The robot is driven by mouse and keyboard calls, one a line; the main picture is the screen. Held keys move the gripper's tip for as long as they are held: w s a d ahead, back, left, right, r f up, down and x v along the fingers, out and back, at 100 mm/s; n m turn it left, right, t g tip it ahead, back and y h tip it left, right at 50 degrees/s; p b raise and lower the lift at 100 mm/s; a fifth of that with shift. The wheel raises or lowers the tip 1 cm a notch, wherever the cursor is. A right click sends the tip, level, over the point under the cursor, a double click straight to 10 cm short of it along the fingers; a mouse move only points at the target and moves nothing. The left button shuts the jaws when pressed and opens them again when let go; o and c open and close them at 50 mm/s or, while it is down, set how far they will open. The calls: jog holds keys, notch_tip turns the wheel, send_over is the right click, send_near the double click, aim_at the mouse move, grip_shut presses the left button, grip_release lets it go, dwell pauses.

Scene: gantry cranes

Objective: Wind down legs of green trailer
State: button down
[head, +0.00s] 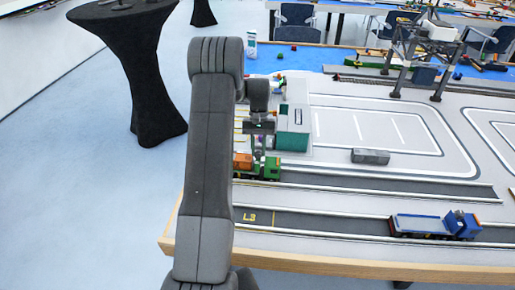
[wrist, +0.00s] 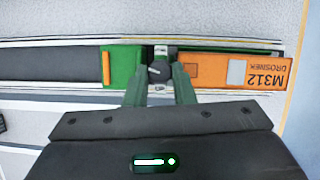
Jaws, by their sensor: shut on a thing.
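The green vehicle (head: 270,171) stands on the upper dark lane near the table's left end. In the wrist view, an orange container (wrist: 215,70) marked M312 lies on the right, with a thin green edge (wrist: 240,51) of the trailer along it. A green block (wrist: 122,66) with an orange bar is on the left. My gripper (wrist: 160,75) is between them, its green fingers shut on a small dark round knob (wrist: 160,71). The trailer's legs are hidden. In the head view my arm covers part of the vehicle.
A teal-and-white building (head: 293,118) stands just behind the vehicle. A grey container (head: 370,156) lies to the right. A blue truck (head: 435,226) stands on the front lane. A gantry crane (head: 420,60) is at the back right. The lane right of the green vehicle is clear.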

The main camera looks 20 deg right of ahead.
jog(key=m, duration=0.2)
jog(key=m+y, duration=0.1)
jog(key=shift+s+d+m+t, duration=0.15)
jog(key=shift+m+t, duration=0.25)
jog(key=m+t+y, duration=0.1)
jog(key=m, duration=0.2)
jog(key=shift+s+f+m, duration=0.1)
jog(key=shift+s+m, duration=0.05)
jog(key=shift+m, duration=0.15)
jog(key=m+t, duration=0.1)
jog(key=m, duration=0.2)
jog(key=shift+s+d+y, duration=0.1)
jog(key=shift+s+y, duration=0.05)
jog(key=shift+y, duration=0.15)
jog(key=shift+s+m+t, duration=0.1)
jog(key=shift+m+t, duration=0.9)
jog(key=shift+m, duration=1)
jog(key=c, duration=1.2)
grip_release()
jog(key=shift+f, duration=0.1)
jog(key=shift+c, duration=0.2)
jog(key=shift+o, duration=0.2)
